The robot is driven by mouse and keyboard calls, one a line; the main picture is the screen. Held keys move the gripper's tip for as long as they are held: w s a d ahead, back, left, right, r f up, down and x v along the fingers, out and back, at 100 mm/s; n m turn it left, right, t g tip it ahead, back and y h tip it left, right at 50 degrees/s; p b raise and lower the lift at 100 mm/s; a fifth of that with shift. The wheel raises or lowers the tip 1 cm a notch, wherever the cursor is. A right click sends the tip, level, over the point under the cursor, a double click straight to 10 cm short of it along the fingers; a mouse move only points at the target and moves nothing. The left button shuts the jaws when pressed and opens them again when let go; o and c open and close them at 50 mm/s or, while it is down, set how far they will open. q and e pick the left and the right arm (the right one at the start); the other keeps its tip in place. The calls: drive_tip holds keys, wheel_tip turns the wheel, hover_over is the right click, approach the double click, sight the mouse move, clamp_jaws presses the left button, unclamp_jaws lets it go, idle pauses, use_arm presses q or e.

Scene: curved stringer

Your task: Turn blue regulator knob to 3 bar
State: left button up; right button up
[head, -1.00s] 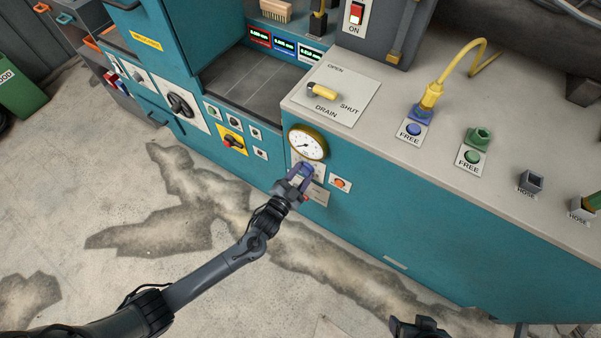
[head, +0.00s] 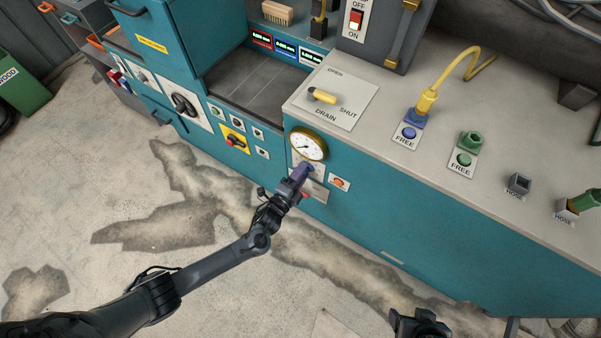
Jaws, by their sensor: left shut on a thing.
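The blue regulator knob (head: 309,167) sits on the teal cabinet front, just below the round pressure gauge (head: 308,143). The gauge has a white face and a dark yellowish rim; its needle reading is too small to make out. My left gripper (head: 303,173) is at the knob, shut on it, and its fingers hide most of it. My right gripper (head: 420,325) shows only in part at the bottom edge, away from the cabinet; its fingers cannot be made out.
An orange-red button (head: 339,183) is just right of the knob. A yellow drain lever (head: 322,96) lies on the grey worktop (head: 440,120) above. A yellow-plated red rotary switch (head: 234,141) is to the left.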

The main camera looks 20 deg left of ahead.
use_arm(q)
drive_tip(key=shift+f+m, duration=0.15)
drive_tip(key=shift+m, duration=0.35)
drive_tip(key=o, duration=0.8)
drive_tip(key=shift+c, duration=0.2)
drive_tip(key=o, duration=0.3)
drive_tip(key=shift+w, duration=0.15)
drive_tip(key=s+a+p, duration=0.2)
drive_tip(key=s+p, duration=0.1)
drive_tip(key=s, duration=0.7)
drive_tip(key=shift+s, duration=0.35)
